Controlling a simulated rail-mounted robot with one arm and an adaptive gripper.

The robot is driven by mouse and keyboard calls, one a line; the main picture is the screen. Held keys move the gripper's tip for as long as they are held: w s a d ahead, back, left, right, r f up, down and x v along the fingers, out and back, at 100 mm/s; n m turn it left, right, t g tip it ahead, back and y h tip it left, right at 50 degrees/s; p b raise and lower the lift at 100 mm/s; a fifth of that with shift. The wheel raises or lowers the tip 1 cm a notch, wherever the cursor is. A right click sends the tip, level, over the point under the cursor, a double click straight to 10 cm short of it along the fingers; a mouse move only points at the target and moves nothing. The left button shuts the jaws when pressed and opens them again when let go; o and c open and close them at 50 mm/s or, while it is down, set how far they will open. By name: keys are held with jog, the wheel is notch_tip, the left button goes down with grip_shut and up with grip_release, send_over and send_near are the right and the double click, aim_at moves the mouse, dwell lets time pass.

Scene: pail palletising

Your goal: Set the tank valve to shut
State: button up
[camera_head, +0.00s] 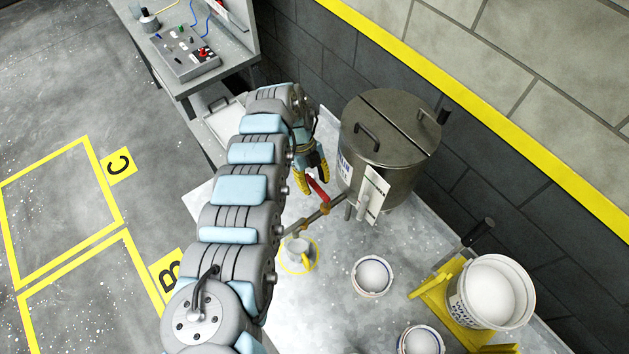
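The tank (385,135) is a steel drum with a lidded top, standing on the bench by the wall. A pipe (322,213) with brass-coloured fittings runs from its lower side toward the front left. The valve's red handle (319,191) sits above this pipe and slants down to the right. My gripper (312,184) points down at the handle, with its yellow-padded fingertips at the handle's upper left end. The fingers look slightly apart, but I cannot tell whether they touch or hold the handle. The valve body is small and partly hard to make out.
A white cup-like pail (299,252) in a yellow ring stands below the pipe's end. Open white pails (372,276) and a larger pail (491,293) on a yellow stand are at the right. A white plate (372,194) stands in front of the tank. A control box (186,52) is at the back left.

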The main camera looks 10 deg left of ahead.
jog(key=v, duration=1.2)
dwell(0.6)
